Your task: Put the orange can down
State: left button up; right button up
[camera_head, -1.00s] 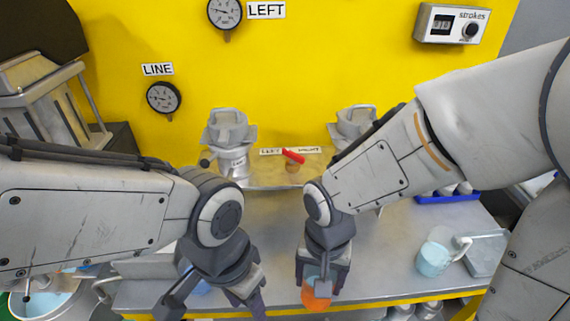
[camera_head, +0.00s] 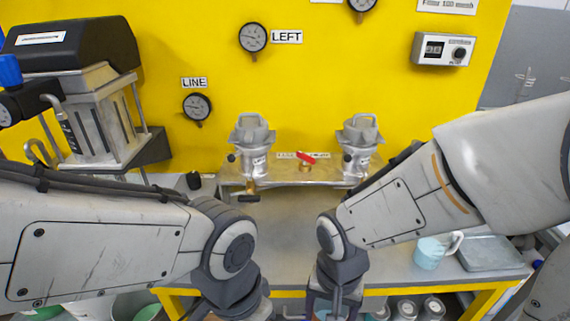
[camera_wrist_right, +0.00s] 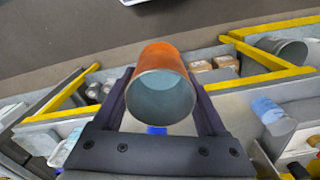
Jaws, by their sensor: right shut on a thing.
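The orange can (camera_wrist_right: 160,85) is between the two fingers of my right gripper (camera_wrist_right: 160,95) in the right wrist view. Its open end faces the camera, showing a pale blue-grey inside. In the head view my right gripper (camera_head: 335,303) points down at the bottom edge, in front of the bench; its fingertips are cut off and the can's orange side does not show. My left wrist (camera_head: 235,290) is at the bottom edge of the head view, with its fingers cut off.
The metal bench (camera_head: 290,240) has a clear middle. A light blue jug (camera_head: 430,252) and a grey tray (camera_head: 488,253) stand at its right. Two metal fittings (camera_head: 252,145) (camera_head: 358,145) flank a red-handled valve (camera_head: 306,158) at the back. Several cans (camera_head: 405,308) sit below the bench.

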jog(key=shift+s+d, duration=0.1)
jog(key=shift+s, duration=0.05)
jog(key=shift+w+d+f, duration=0.3)
jog(key=shift+w+f, duration=0.15)
jog(key=shift+w, duration=0.35)
jog(key=w+d+f+n+p, duration=0.1)
jog(key=w+d+f+n, duration=0.2)
jog(key=w+d+f, duration=0.6)
notch_tip(320, 180, down, 4)
jog(key=shift+w+d+r+n, duration=0.3)
jog(key=shift+w+d, duration=0.1)
jog(key=shift+w, duration=0.55)
